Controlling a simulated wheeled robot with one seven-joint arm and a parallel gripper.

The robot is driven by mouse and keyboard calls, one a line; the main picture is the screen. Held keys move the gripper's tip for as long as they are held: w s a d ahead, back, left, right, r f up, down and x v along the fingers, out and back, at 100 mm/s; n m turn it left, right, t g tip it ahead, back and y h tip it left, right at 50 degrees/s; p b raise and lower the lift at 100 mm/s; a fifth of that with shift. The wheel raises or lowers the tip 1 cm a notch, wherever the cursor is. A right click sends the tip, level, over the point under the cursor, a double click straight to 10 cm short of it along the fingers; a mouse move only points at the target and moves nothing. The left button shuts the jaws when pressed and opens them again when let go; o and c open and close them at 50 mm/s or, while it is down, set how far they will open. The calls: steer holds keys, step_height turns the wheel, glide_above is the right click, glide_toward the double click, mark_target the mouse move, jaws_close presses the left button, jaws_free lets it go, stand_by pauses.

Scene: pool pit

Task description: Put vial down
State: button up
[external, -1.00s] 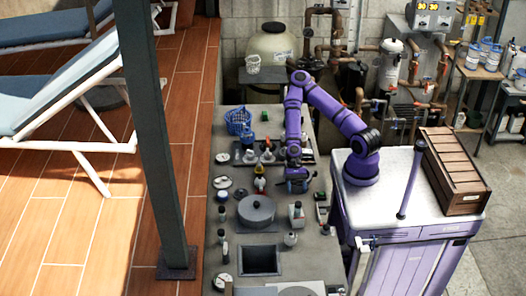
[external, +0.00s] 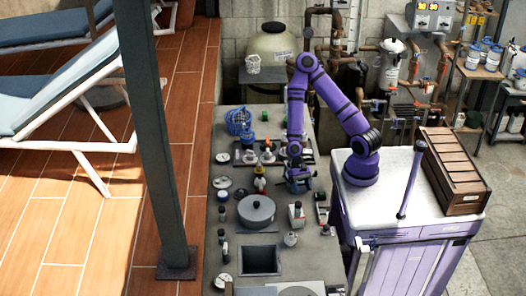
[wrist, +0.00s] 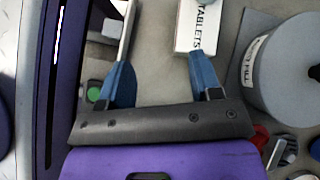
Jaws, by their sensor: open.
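My gripper (external: 299,186) is low over the grey counter (external: 222,180), at the right of the row of small items. In the wrist view its two blue fingers (wrist: 158,82) are apart, with only bare counter visible between them. I cannot pick out the vial for certain in either view. A white box marked "TABLETS" (wrist: 198,25) lies just beyond the right fingertip; it also stands in the external view (external: 297,213). A small green-topped item (wrist: 94,94) shows beside the left finger, partly hidden.
A round grey lidded pot (external: 257,211) stands left of the box; its labelled side (wrist: 285,75) shows at right in the wrist view. A square opening (external: 261,260) is in front.

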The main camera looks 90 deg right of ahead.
steer(key=d+r+n+t+h, duration=0.2)
steer(key=d+r+n+h, duration=0.55)
steer(key=d+r, duration=0.2)
steer(key=s+d+r+n+t, duration=0.1)
steer(key=s+r+n+t, duration=0.1)
steer(key=s+r, duration=0.2)
steer(key=s+d+r+n+t, duration=0.2)
steer(key=s+r, duration=0.1)
steer(key=r, duration=0.7)
steer(key=s+d+r+n+t+h, duration=0.1)
steer(key=s+r+n, duration=0.1)
steer(key=s+r, duration=0.2)
step_height(320, 180, up, 3)
steer(key=shift+s+d+r+t, duration=0.2)
steer(key=shift+s+d+t, duration=0.05)
steer(key=shift+s+t, duration=0.15)
